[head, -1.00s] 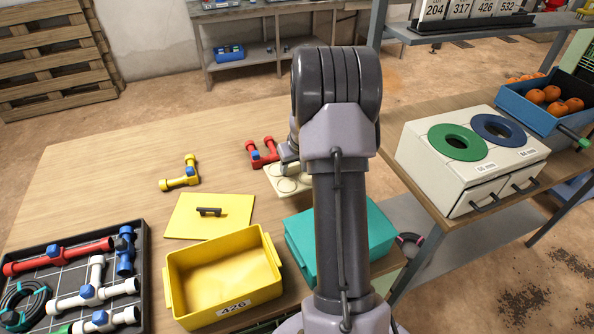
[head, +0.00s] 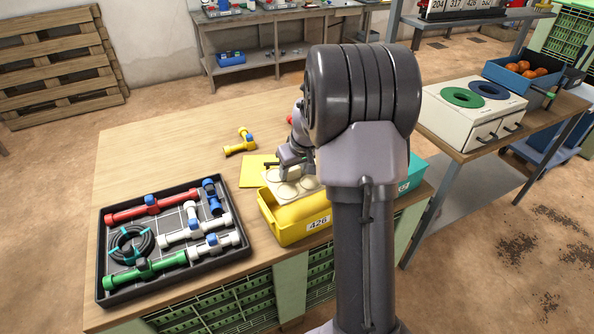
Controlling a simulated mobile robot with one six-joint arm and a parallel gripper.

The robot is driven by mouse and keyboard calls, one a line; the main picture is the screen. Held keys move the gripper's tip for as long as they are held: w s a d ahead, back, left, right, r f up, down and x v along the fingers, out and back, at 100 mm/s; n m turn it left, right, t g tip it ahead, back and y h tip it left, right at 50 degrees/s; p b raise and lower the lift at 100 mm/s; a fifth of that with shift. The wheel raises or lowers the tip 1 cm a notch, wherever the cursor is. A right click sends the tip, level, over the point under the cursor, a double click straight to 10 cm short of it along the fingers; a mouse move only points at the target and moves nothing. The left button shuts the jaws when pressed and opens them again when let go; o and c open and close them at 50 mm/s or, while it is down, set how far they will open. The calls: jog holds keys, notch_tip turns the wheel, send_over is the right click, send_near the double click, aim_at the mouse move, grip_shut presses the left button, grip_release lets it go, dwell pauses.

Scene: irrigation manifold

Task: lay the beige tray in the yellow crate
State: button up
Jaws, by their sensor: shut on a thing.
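The beige tray (head: 291,187), a flat plate with several round recesses, is over the back left part of the yellow crate (head: 296,226) and hides much of its inside. I cannot tell whether the tray touches the crate's rim. The crate is labelled 426 and stands near the table's front edge. My gripper (head: 291,167) is shut on the tray at its far side, with my arm coming in from the right. My arm hides the right end of the crate.
A yellow lid (head: 254,172) lies behind the crate. A teal bin (head: 413,176) stands to the right, partly behind my arm. A black tray (head: 240,246) with several pipe fittings fills the front left. A yellow pipe fitting (head: 241,145) lies further back; the table's left back is clear.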

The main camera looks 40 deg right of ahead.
jog(key=shift+d+f, duration=0.15)
jog(key=shift+f, duration=0.25)
notch_tip(320, 180, down, 9)
jog(key=b, duration=0.7)
jog(key=shift+w, duration=0.1)
jog(key=o, duration=2)
